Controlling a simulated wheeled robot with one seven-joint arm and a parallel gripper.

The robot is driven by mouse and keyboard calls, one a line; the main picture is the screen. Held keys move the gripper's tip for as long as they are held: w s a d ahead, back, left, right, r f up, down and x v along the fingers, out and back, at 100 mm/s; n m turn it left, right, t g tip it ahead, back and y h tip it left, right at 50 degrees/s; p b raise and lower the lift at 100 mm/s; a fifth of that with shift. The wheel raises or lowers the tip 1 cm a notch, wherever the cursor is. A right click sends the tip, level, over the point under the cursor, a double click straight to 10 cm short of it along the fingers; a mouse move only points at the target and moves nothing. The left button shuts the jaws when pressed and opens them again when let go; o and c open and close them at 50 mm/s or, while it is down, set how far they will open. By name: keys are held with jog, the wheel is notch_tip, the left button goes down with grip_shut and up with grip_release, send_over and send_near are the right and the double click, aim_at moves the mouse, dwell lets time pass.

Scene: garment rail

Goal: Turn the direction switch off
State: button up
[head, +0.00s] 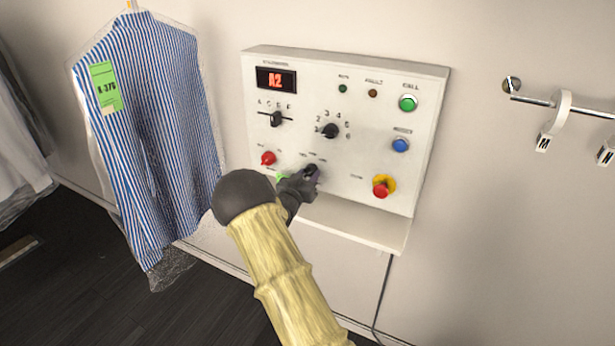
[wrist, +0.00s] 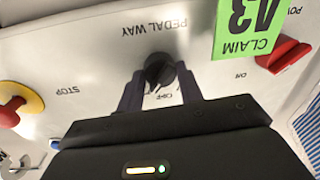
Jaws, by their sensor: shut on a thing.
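The direction switch is a small black knob (head: 311,170) low on the white control panel (head: 352,185), with small labels around it. In the wrist view the knob (wrist: 158,68) sits under upside-down lettering that reads PEDAL WAY, with OFF printed close beside it. My gripper (head: 305,176) is at the knob and covers part of it in the head view. In the wrist view the gripper (wrist: 160,80) has one finger on each side of the knob and is shut on it. I cannot tell exactly which label the knob points at.
A red power switch (head: 268,158) and a green claim tag (wrist: 247,28) are close beside the gripper. A red stop button on yellow (head: 383,186) is to the right. A selector dial (head: 330,131) is above. A bagged striped shirt (head: 150,130) hangs at left.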

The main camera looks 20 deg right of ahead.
jog(key=shift+n, duration=0.3)
jog(key=n+p, duration=0.1)
jog(key=n, duration=0.1)
jog(key=n+p, duration=0.1)
jog(key=shift+a+r+n, duration=0.1)
jog(key=shift+r+n, duration=0.1)
jog(key=shift+n, duration=0.2)
jog(key=shift+n+p, duration=0.8)
jog(key=shift+n, duration=0.8)
jog(key=shift+f+g, duration=0.1)
jog(key=shift+g, duration=0.2)
jog(key=o, duration=1)
